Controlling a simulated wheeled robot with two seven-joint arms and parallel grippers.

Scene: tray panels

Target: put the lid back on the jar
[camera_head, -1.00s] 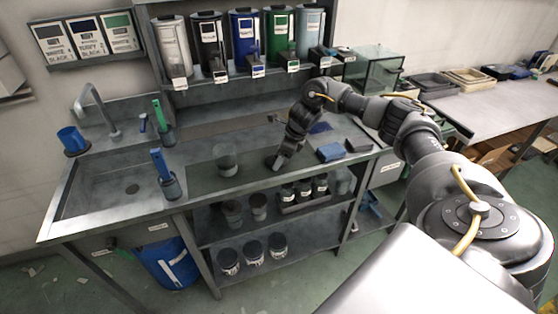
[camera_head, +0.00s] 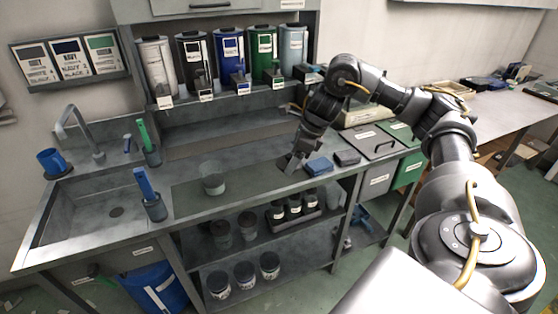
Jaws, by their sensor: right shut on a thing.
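A clear, greyish glass jar (camera_head: 212,183) stands upright and open-topped on the dark mat on the counter, right of the sink. My right gripper (camera_head: 292,163) reaches down from the upper right, to the right of the jar and apart from it. It is shut on a small dark flat thing, which looks like the lid (camera_head: 284,163). The fingers hide part of it, and I cannot tell whether it is clear of the counter. My left gripper is not in view.
Blue (camera_head: 319,166) and dark (camera_head: 347,158) blocks lie just right of my right gripper. A dark cup with a blue-handled tool (camera_head: 155,208) stands left of the jar by the sink (camera_head: 95,215). Coloured dispensers (camera_head: 229,58) line the back. The mat between jar and gripper is clear.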

